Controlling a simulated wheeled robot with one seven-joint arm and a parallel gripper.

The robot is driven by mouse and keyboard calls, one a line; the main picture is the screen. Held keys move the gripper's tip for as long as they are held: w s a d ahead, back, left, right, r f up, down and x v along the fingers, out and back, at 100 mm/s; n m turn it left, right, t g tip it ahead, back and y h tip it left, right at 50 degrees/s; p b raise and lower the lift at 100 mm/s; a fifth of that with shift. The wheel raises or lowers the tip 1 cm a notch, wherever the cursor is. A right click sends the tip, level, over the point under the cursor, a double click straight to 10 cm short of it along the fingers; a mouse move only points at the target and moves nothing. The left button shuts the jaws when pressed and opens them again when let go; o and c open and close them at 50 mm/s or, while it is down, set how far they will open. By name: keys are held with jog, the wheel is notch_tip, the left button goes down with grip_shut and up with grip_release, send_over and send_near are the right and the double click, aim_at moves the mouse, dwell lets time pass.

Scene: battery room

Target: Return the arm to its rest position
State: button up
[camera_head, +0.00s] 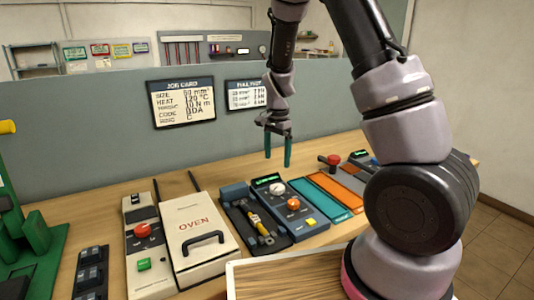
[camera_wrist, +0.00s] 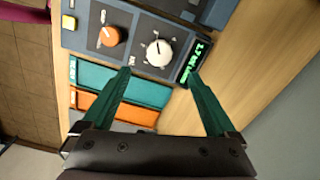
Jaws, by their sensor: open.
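My gripper (camera_head: 278,150) hangs above the back part of the bench in the head view, fingers pointing down. Its two green fingers are apart with nothing between them; they also show in the wrist view (camera_wrist: 160,82). Below it is a blue-grey control box (camera_head: 290,208) with a white knob (camera_head: 277,188), an orange knob (camera_head: 293,203), a yellow button (camera_head: 311,222) and a lit green display (camera_head: 267,179). In the wrist view the white knob (camera_wrist: 158,49) lies beyond the fingertips, apart from them. My arm rises at the right and bends over the bench.
An oven box (camera_head: 198,235), a panel with a red button (camera_head: 143,230) and a tool tray (camera_head: 240,215) line the bench. Teal and orange strips (camera_head: 330,192) lie right of the control box. A grey partition (camera_head: 100,140) with cards stands behind. A green stand (camera_head: 35,235) is at left.

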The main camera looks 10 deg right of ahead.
jog(key=s+d+r+n+t+y, duration=0.15)
jog(key=s+r, duration=0.35)
jog(key=r, duration=0.5)
jog(key=s+d+r+n+t+y, duration=0.15)
jog(key=s+r, duration=0.25)
jog(key=r, duration=0.6)
jog(key=s+d+r+n+t, duration=0.1)
jog(key=s+r+n+t, duration=0.1)
jog(key=s+r, duration=0.2)
jog(key=s+d+r+n+t+h, duration=0.1)
jog(key=s+r, duration=0.3)
jog(key=s, duration=0.5)
jog(key=shift+d+r+n+t, duration=0.3)
jog(key=shift+d+n+t, duration=0.3)
jog(key=shift+d, duration=0.05)
